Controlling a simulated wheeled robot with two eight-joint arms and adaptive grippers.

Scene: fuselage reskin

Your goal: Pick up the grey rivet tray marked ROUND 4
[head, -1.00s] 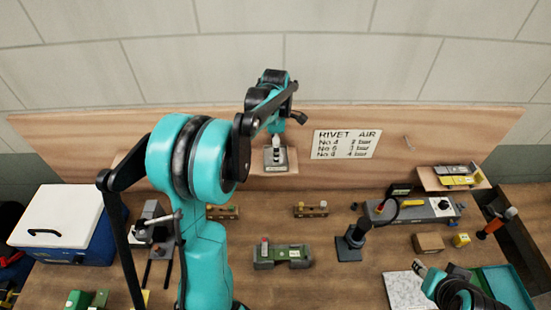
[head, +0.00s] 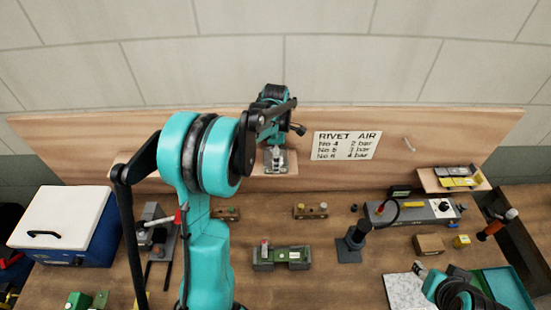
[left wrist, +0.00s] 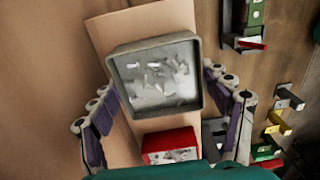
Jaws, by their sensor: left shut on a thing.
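A grey tray (left wrist: 157,75) holding small pale rivets fills the middle of the left wrist view, on a wooden shelf. I cannot read a ROUND 4 mark on it. In the head view the tray (head: 284,167) sits on the small back-wall shelf, partly covered by my left gripper (head: 276,152). In the left wrist view my left gripper (left wrist: 165,120) has a finger on either side of the tray and is shut on it. My right gripper (head: 421,271) is at the lower right, with its fingers too small to judge.
A red tray (left wrist: 170,145) is close beside the grey one. The RIVET AIR sign (head: 346,145) is right of the shelf. A blue and white cooler (head: 62,226), a green and grey block (head: 281,257) and a black stand (head: 352,243) occupy the bench.

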